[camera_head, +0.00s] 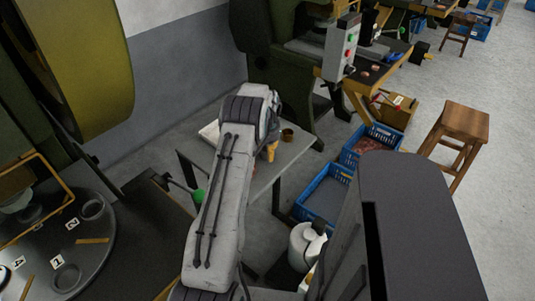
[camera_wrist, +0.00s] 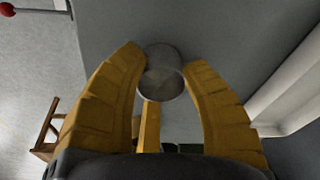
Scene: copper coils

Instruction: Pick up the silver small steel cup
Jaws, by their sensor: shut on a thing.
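In the head view, a bit of my yellow gripper (camera_head: 271,151) shows beyond my arm, over the small grey table (camera_head: 263,181). The silver cup is hidden there by my arm and gripper. I cannot tell whether it touches the table.
Blue crates (camera_head: 325,194) are on the floor to the right, near a wooden stool (camera_head: 463,122). A green-black machine (camera_head: 70,60) stands left.

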